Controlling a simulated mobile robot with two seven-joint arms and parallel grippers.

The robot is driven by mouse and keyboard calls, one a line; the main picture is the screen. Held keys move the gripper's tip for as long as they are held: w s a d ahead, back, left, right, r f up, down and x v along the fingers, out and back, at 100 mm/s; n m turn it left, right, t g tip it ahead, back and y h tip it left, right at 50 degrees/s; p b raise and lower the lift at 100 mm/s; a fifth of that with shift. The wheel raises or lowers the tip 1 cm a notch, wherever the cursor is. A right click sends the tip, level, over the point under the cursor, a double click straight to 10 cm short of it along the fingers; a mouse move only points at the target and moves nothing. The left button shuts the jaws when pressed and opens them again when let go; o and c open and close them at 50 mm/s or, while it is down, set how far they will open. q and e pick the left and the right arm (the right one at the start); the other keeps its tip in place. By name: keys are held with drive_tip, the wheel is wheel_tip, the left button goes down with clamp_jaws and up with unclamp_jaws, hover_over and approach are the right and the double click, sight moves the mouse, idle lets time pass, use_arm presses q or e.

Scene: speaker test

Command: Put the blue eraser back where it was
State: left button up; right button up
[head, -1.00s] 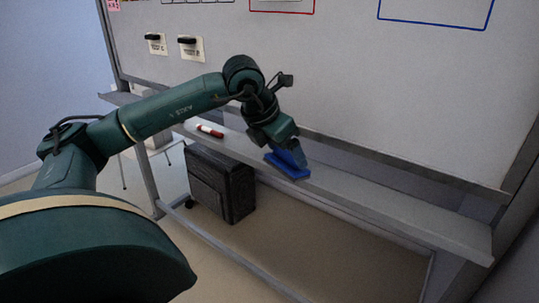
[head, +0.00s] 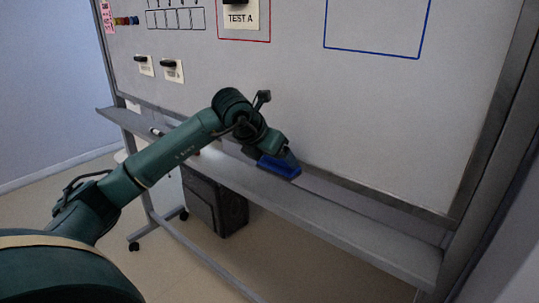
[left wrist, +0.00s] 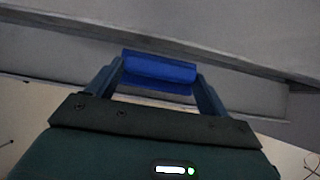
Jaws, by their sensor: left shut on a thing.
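The blue eraser (head: 279,167) is at the whiteboard's tray (head: 340,212), toward the middle of its length. My left gripper (head: 284,158) is shut on the eraser. In the left wrist view the eraser (left wrist: 159,70) sits between the two fingers of my left gripper (left wrist: 160,78), with the tray (left wrist: 240,92) behind it. I cannot tell whether the eraser touches the tray or is just above it. My right gripper is not in view.
The whiteboard (head: 400,120) rises behind the tray. A marker (head: 157,131) lies on the tray further left, partly behind my arm. A dark case (head: 215,203) stands on the floor below. The tray's right part is clear.

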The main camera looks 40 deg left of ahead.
sight(274, 174)
use_arm(q)
drive_tip(key=shift+f+b, duration=0.6)
drive_tip(key=shift+f, duration=0.3)
wheel_tip(274, 174, down, 4)
drive_tip(key=b, duration=0.3)
drive_tip(key=shift+f, duration=0.5)
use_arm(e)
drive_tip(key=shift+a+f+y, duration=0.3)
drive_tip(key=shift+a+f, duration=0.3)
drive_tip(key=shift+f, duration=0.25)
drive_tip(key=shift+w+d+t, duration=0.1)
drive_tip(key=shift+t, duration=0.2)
use_arm(q)
drive_tip(key=shift+f+b, duration=0.6)
drive_tip(key=shift+b, duration=0.05)
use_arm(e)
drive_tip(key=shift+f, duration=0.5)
use_arm(q)
drive_tip(key=o, duration=0.9)
drive_tip(key=shift+o, duration=0.2)
